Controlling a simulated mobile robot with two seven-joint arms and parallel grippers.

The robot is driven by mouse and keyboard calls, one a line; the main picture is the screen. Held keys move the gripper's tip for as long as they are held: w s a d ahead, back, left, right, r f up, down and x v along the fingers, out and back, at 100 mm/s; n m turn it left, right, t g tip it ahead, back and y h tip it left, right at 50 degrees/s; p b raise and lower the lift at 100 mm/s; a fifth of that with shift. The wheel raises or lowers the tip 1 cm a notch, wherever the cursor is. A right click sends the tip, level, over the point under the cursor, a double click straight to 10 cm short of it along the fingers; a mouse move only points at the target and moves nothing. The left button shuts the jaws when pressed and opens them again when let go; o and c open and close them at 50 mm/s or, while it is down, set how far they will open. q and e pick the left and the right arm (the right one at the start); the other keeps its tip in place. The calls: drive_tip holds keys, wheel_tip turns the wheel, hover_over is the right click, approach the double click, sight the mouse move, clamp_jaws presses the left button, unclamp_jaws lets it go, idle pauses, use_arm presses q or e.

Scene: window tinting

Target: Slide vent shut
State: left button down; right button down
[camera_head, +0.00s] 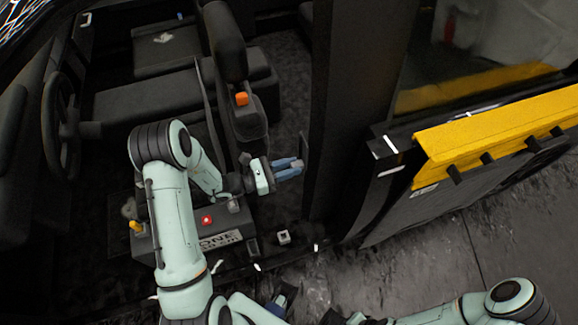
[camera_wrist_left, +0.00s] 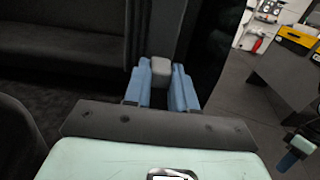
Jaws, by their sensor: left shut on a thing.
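My left gripper (camera_head: 290,167) reaches into the vehicle's door opening, beside the dark door pillar (camera_head: 335,100). Its blue fingers (camera_wrist_left: 163,88) are shut on a small light-grey knob (camera_wrist_left: 161,70), which shows between the fingertips in the left wrist view. A thin dark upright plate (camera_head: 304,152) stands at the fingertips in the head view. The knob seems to be the vent's slider, but I cannot make out the vent itself or how far it is open. My right gripper shows small at the right edge of the left wrist view (camera_wrist_left: 290,158); its opening is unclear.
The open door with a yellow strip (camera_head: 500,125) is at the right. Bare floor (camera_head: 440,250) lies below the door.

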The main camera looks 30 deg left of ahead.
use_arm(q)
drive_tip(key=c, duration=0.9)
unclamp_jaws()
drive_tip(key=shift+f, duration=0.35)
drive_tip(key=shift+r, duration=0.1)
drive_tip(key=b+v, duration=0.1)
drive_tip(key=v, duration=1.2)
drive_tip(key=shift+s+a+r, duration=0.1)
drive_tip(key=shift+s+a, duration=0.05)
drive_tip(key=shift+a, duration=0.05)
